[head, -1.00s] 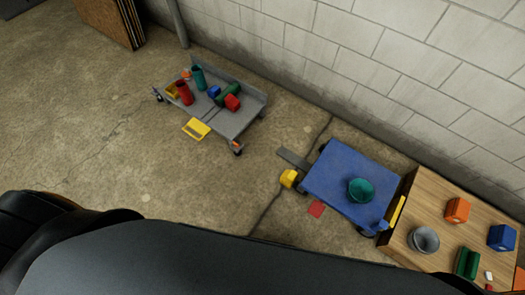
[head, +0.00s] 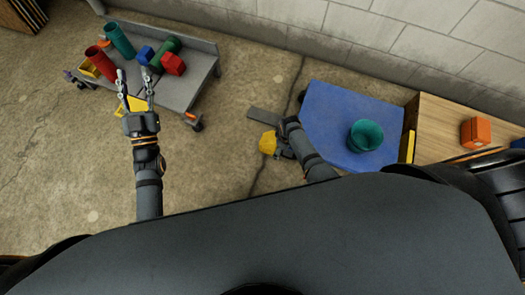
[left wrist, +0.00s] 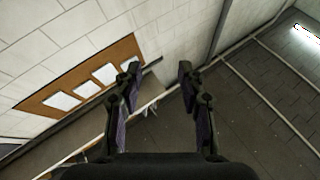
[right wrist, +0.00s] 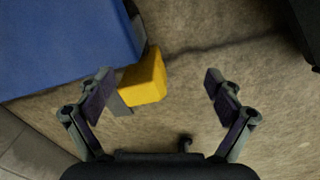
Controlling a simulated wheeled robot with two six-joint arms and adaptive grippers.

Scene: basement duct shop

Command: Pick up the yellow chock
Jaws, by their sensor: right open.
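The yellow chock (head: 268,142) sits on the floor at the left edge of the blue cart, beside a grey bar. In the right wrist view the chock (right wrist: 145,80) shows ahead of my right gripper (right wrist: 158,85), nearer its left finger; I cannot tell whether they touch. That gripper is open with nothing held. In the head view my right gripper (head: 284,140) is just right of the chock, partly hidden by its own arm. My left gripper (head: 136,82) is open and empty, in front of the grey cart; in the left wrist view its fingers (left wrist: 160,75) stand apart.
A wooden surface (head: 440,125) with an orange block (head: 476,132) is at right.

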